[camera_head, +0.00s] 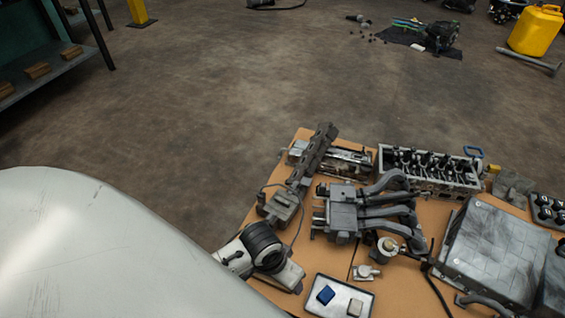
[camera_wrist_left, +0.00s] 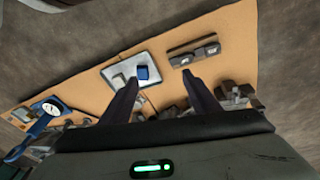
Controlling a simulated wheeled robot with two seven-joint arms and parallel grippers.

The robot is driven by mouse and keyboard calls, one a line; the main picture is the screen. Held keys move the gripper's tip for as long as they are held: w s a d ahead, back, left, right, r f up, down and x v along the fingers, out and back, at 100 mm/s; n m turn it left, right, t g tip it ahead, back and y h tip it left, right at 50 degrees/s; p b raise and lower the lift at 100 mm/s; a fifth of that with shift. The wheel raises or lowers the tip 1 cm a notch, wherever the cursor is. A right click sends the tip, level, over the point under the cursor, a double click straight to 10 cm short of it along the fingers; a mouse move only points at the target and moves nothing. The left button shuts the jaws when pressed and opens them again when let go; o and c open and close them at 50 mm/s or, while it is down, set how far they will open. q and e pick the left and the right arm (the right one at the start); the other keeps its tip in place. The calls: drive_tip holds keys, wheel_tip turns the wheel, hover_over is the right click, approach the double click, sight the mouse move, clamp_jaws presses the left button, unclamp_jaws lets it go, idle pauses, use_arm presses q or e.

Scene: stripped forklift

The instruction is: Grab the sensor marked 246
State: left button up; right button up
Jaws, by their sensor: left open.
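A shallow pale tray (camera_head: 320,311) lies at the near edge of the workbench, holding a blue block (camera_head: 326,295) and a pale grey block (camera_head: 355,307). The tray (camera_wrist_left: 112,71) also shows in the left wrist view. Beside it there is a dark holder (camera_wrist_left: 197,54) with two blocks bearing small pale labels. No mark is readable, so I cannot tell which thing bears 246. My left gripper (camera_wrist_left: 159,78) is open and empty, its fingers apart above the bench. My right gripper is not in view.
Metal engine parts crowd the workbench, including a cylinder head (camera_head: 428,170), a manifold (camera_head: 372,212) and a large grey box (camera_head: 495,252). A blue gauge tool (camera_wrist_left: 46,108) shows in the wrist view. A yellow can (camera_head: 537,30) stands on the open floor behind.

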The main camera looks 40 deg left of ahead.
use_arm(q)
drive_tip(key=w+a+f+n+b, duration=0.1)
drive_tip(key=f, duration=0.3)
drive_tip(key=w+a+f+n+g+b, duration=0.1)
drive_tip(key=w+a+f, duration=0.1)
drive_tip(key=f, duration=0.1)
drive_tip(key=w+a+f+n+g+y+b, duration=0.1)
drive_tip(key=w+a+f, duration=0.1)
drive_tip(key=f, duration=0.2)
drive_tip(key=shift+a+f, duration=0.25)
drive_tip(key=shift+f, duration=0.05)
wheel_tip(320, 180, down, 5)
drive_tip(key=b, duration=0.4)
drive_tip(key=shift+d+f, duration=0.15)
drive_tip(key=shift+f, duration=0.2)
drive_tip(key=c, duration=1.1)
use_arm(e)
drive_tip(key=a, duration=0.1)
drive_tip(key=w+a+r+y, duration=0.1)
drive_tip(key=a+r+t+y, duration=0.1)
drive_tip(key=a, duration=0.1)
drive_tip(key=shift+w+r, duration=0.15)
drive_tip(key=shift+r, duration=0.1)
